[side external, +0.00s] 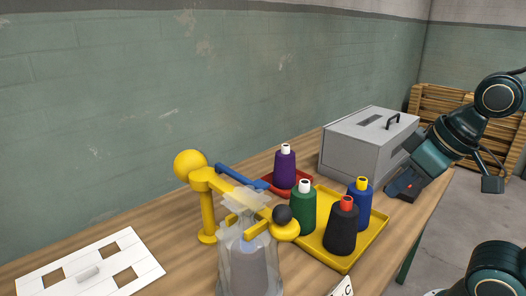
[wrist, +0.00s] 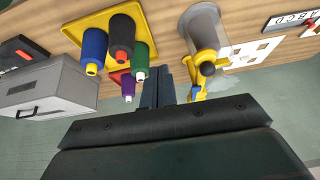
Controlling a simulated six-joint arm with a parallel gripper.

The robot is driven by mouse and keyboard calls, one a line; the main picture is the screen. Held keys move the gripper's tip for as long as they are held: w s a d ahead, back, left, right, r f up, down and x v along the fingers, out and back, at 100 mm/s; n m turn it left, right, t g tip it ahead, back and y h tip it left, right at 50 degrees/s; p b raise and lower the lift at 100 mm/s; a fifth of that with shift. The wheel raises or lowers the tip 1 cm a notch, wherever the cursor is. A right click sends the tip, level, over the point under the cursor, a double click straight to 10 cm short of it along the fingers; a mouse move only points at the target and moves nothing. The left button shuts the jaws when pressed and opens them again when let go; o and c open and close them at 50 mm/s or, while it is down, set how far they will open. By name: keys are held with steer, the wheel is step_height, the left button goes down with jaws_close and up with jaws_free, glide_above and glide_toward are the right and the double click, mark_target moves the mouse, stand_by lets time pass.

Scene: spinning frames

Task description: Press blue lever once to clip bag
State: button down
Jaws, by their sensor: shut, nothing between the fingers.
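The blue lever (side external: 240,176) juts up and back from the yellow clip stand (side external: 207,205) in the side view. A small blue-grey part beside the stand in the wrist view (wrist: 189,66) looks like it. A translucent bag (side external: 249,262) stands under the stand's yellow arm, with a black ball above it. My gripper (wrist: 160,73) is shut and empty in the wrist view, pointing toward the spools and stand, apart from the lever. In the side view my arm comes in from the right, near the grey box, and I cannot make out the fingertips clearly.
Green, black and blue spools stand on a yellow tray (side external: 371,238); a purple spool (side external: 285,166) stands on a red tray. A grey box (side external: 352,148) is behind them, with a black-and-red device (side external: 404,186) beside it. A white board (side external: 92,263) lies at left.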

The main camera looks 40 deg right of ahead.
steer(key=w+r+m, duration=0.2)
steer(key=w+r, duration=0.4)
steer(key=w, duration=0.4)
steer(key=m+t, duration=0.2)
steer(key=m, duration=0.4)
glide_above(219, 164)
steer(key=w, duration=0.2)
step_height(219, 164, down, 2)
steer(key=shift+w+f+y, duration=0.1)
steer(key=shift+f+y, duration=0.1)
steer(key=shift+y, duration=0.2)
steer(key=shift+f, duration=0.1)
steer(key=shift+s+f, duration=0.25)
steer(key=shift+f, duration=1.15)
steer(key=shift+s+f, duration=0.3)
steer(key=shift+f, duration=1.15)
steer(key=shift+s+f, duration=0.25)
steer(key=shift+f, duration=1.15)
steer(key=shift+s+f, duration=0.2)
steer(key=shift+f, duration=0.8)
